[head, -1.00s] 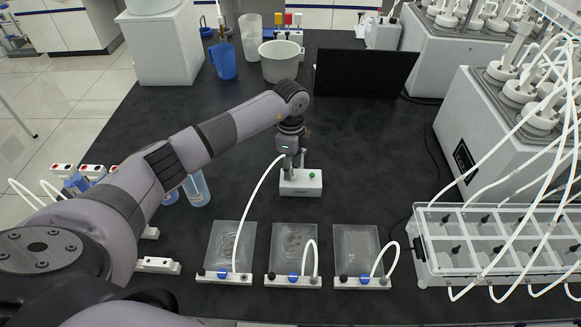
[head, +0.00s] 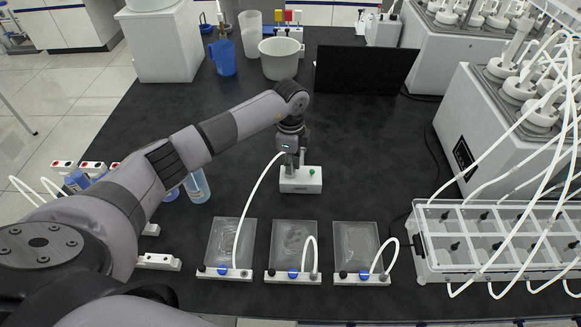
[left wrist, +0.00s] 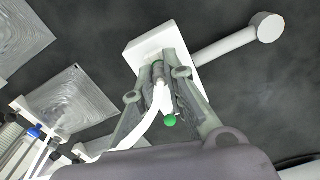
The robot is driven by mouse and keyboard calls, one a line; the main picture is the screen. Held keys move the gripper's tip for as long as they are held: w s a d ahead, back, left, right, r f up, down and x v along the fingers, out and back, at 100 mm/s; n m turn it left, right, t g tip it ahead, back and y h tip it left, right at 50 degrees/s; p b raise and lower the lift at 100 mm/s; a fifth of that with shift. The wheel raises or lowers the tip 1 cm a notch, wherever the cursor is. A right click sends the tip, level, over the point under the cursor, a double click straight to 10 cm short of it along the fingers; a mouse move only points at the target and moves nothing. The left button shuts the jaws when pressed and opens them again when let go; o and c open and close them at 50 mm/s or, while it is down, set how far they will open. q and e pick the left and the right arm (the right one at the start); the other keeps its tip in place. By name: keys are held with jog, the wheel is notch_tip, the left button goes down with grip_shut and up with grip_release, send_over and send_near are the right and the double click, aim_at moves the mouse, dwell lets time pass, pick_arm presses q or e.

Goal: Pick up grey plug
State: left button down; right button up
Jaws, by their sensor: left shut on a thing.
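My left gripper (head: 292,165) points down at a small white block (head: 301,181) with a green button, in the middle of the black table. In the left wrist view the two fingers (left wrist: 160,96) are closed in over the white block (left wrist: 143,50). A small grey piece, which looks like the grey plug (left wrist: 157,72), shows between them, mostly hidden by the fingers. A white tube (head: 252,205) curves from the left clear bag's base up to the gripper, and it also shows between the fingers. I cannot tell whether the plug is clear of the block. My right gripper is not in view.
Three clear bags (head: 295,243) with white bases lie in front. A rack of clear cells (head: 502,235) with white tubes stands right. A black panel (head: 366,71), a white bucket (head: 281,58) and a blue jug (head: 223,57) stand behind. The table right of the block is clear.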

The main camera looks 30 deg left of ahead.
pick_arm(q)
jog(key=shift+r, duration=0.1)
jog(key=shift+r, duration=0.6)
notch_tip(320, 180, up, 19)
jog(key=b, duration=0.3)
jog(key=shift+f, duration=0.2)
jog(key=shift+r, duration=0.15)
jog(key=shift+r+p, duration=1.25)
jog(key=shift+r, duration=0.1)
